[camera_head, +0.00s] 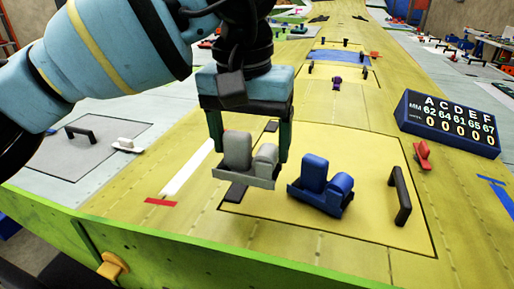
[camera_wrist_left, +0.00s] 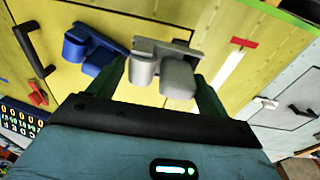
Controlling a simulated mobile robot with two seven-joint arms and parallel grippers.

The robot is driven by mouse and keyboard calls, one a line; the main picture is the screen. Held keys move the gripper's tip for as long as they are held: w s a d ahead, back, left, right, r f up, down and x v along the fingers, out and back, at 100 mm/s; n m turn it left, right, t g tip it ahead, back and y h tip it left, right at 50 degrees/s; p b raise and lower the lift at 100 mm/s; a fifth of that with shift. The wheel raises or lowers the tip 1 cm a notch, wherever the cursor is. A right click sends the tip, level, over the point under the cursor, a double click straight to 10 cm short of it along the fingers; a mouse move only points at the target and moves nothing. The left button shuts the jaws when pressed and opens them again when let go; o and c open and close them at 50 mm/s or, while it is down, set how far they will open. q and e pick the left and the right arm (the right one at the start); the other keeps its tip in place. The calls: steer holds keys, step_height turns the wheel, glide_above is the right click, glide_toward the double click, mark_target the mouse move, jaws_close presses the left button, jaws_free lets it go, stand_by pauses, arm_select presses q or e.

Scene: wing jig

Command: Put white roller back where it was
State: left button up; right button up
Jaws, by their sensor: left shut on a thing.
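The white roller (camera_head: 246,158), a pale grey-white block with two rounded lobes on a flat base, is between the fingers of my left gripper (camera_head: 247,150). The gripper is shut on it above the yellow wing panel (camera_head: 300,238). The roller also shows in the left wrist view (camera_wrist_left: 165,70), between the two dark green fingers. Whether its base touches the panel cannot be told. A blue roller (camera_head: 321,186) of like shape stands just right of it on the panel. My right gripper is in neither view.
A black handle (camera_head: 400,196) stands at the panel's right side. A red clamp (camera_head: 422,155) and a dark blue number board (camera_head: 450,122) are farther right. A red mark (camera_head: 161,202) and a white stripe lie left. The green edge (camera_head: 180,250) runs along the front.

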mark_target(257, 153)
arm_select(q)
steer(key=shift+w+d+f, duration=0.1)
steer(key=shift+w+d, duration=0.15)
steer(key=shift+w, duration=0.3)
steer(key=shift+w+d, duration=0.25)
steer(key=shift+w, duration=0.3)
steer(key=shift+w+f+p, duration=0.1)
steer(key=shift+f+p, duration=0.25)
steer(key=shift+f, duration=1.4)
steer(key=shift+f, duration=0.15)
steer(key=shift+f, duration=0.3)
steer(key=o, duration=1)
steer(key=shift+o, duration=0.2)
step_height(257, 153, up, 13)
steer(key=shift+s+a, duration=0.25)
steer(key=shift+s, duration=0.2)
steer(key=shift+f, duration=0.15)
